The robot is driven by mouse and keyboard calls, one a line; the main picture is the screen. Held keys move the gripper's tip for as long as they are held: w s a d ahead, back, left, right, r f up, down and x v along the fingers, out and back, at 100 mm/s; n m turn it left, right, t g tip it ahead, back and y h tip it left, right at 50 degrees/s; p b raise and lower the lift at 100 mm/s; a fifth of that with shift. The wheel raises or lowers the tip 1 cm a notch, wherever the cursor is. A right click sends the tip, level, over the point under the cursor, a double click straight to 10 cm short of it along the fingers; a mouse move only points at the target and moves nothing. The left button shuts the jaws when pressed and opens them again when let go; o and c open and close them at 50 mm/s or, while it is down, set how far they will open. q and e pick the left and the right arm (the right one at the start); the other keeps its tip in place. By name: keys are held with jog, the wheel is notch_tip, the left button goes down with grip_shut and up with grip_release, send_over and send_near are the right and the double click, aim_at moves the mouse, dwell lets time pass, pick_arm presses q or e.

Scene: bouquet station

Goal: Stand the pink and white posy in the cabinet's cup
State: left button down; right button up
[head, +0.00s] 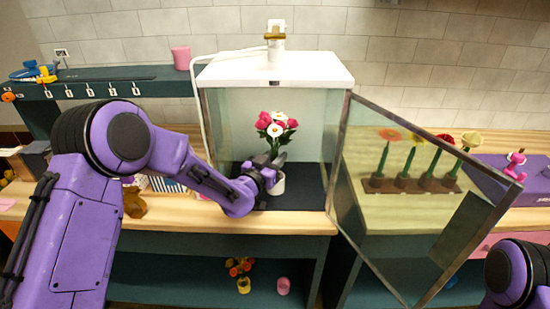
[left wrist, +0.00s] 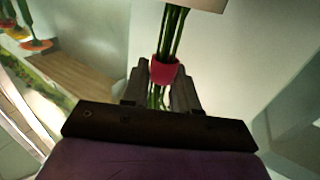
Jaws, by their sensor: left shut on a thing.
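The pink and white posy (head: 277,127) is upright inside the open cabinet (head: 275,68), its blooms at the top. My left gripper (head: 268,170) reaches in from the left and is shut on the posy's stems. In the left wrist view the fingers (left wrist: 161,88) are on either side of the pink-red band (left wrist: 165,72) around the green stems. The white cup (head: 278,184) stands on the cabinet's dark floor, just below and right of the gripper and partly hidden by it. I cannot tell whether the stem ends are inside the cup. My right gripper is not in view.
The cabinet's glass door (head: 420,210) stands open to the right and juts over the counter edge. Behind its glass is a wooden rack (head: 408,184) of several single flowers. A pink cup (head: 181,58) is on the back shelf. Potted orange flowers (head: 240,268) stand on the lower shelf.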

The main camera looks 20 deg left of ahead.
pick_arm(q)
jog(key=shift+f+b, duration=0.3)
jog(key=shift+f, duration=0.1)
jog(key=shift+c, duration=1.1)
grip_release()
jog(key=v, duration=0.9)
dwell(0.5)
